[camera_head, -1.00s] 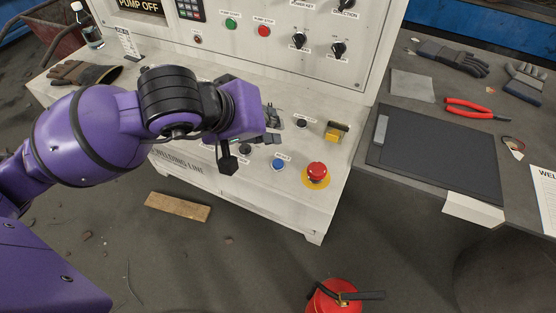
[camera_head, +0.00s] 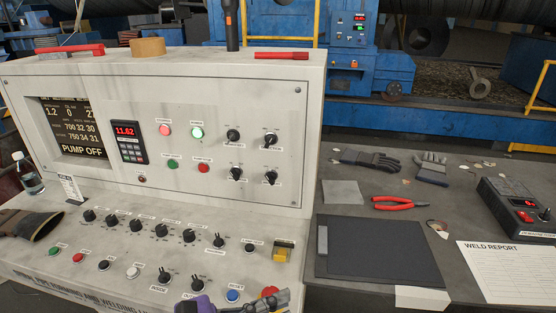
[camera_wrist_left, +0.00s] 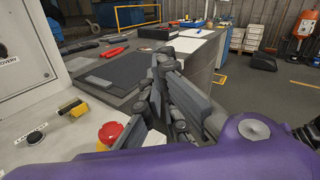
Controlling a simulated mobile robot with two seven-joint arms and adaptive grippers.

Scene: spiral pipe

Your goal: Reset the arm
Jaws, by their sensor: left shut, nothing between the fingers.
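My left gripper (camera_head: 268,301) shows at the bottom edge of the head view, low over the front of the control console (camera_head: 60,222). Only its grey fingers and a bit of the purple wrist are in frame there. In the left wrist view the left gripper (camera_wrist_left: 165,75) is shut and empty, beside the red emergency button (camera_wrist_left: 110,133). In the head view that red button (camera_head: 270,291) is partly hidden by the fingers. The rest of my left arm is below the frame. My right gripper is in neither current view.
The console panel carries several knobs and buttons, with a yellow switch (camera_head: 283,251) and blue button (camera_head: 232,296) near the gripper. Right of it, a table holds a black clipboard (camera_head: 375,250), red pliers (camera_head: 398,203), gloves (camera_head: 368,159) and a weld report (camera_head: 508,268).

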